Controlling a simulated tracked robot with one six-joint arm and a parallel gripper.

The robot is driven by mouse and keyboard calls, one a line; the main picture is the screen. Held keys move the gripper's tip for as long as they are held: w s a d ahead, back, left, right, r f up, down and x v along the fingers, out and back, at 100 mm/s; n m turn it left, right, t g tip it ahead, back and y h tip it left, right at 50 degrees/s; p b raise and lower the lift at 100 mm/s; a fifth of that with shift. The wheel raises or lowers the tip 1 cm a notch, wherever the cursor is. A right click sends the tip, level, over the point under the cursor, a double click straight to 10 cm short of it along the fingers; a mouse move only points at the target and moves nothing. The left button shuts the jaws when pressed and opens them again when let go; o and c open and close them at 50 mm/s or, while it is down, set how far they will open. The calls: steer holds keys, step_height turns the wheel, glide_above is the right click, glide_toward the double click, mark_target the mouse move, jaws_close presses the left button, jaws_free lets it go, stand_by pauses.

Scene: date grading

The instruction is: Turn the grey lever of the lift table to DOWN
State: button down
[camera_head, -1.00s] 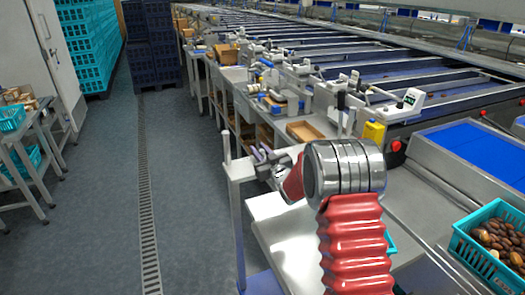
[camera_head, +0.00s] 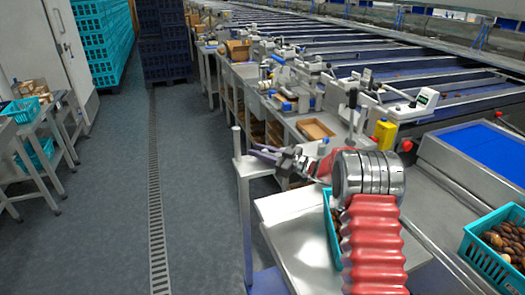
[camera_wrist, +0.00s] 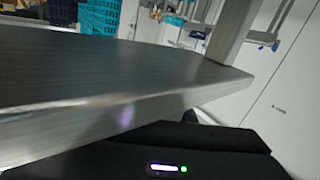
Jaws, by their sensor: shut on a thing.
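The fingertips do not show there. A turquoise crate (camera_head: 329,212) stands on the table, partly behind my red-sleeved arm.
A turquoise crate of dates (camera_head: 468,240) stands at the lower right by a blue belt (camera_head: 475,140). Benches with a brown tray (camera_head: 316,129) and a yellow container (camera_head: 384,134) lie beyond. The grey aisle floor (camera_head: 195,200) at left is clear.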

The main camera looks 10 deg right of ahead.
steer(key=shift+s+a+n+g+y, duration=0.2)
steer(key=shift+s+n+g+y, duration=0.2)
steer(key=shift+n+g, duration=0.3)
steer(key=shift+s+a+n+g+y, duration=0.25)
steer(key=shift+n+g+y, duration=0.25)
steer(key=shift+g, duration=0.4)
steer(key=c, duration=1.6)
jaws_free()
steer(key=shift+o, duration=0.2)
steer(key=shift+d, duration=0.1)
steer(key=v, duration=1.3)
steer(key=shift+s+d, duration=0.2)
steer(key=shift+d, duration=0.15)
